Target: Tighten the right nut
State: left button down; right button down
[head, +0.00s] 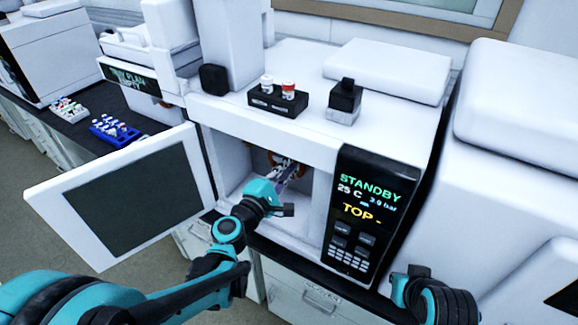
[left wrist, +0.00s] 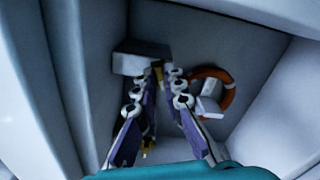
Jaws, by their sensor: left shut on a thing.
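My left gripper (head: 287,171) reaches through the open door into the white instrument's compartment. In the left wrist view its two fingers (left wrist: 166,70) are close together at the tips, shut on a small brass-coloured nut (left wrist: 157,74) beside a pale block (left wrist: 138,62). The fingers hide much of the nut, and I cannot tell for sure whether it is the right one. Another small brass-coloured bit (left wrist: 147,147) shows lower between the fingers. An orange ring-shaped coil (left wrist: 230,88) is at the right of the fingers. My right gripper is not in view.
The open door (head: 120,195) stands at the left of the compartment. A control panel (head: 365,212) reading STANDBY and TOP is at its right. A black holder (head: 277,103) with two vials stands on top. Compartment walls (left wrist: 270,90) are close around my left gripper.

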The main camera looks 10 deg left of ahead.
pick_arm(q)
jog(key=shift+f+m, duration=0.1)
jog(key=shift+m, duration=2.2)
jog(key=c, duration=1.6)
grip_release()
jog(key=v, duration=1.2)
jog(key=shift+d, duration=0.1)
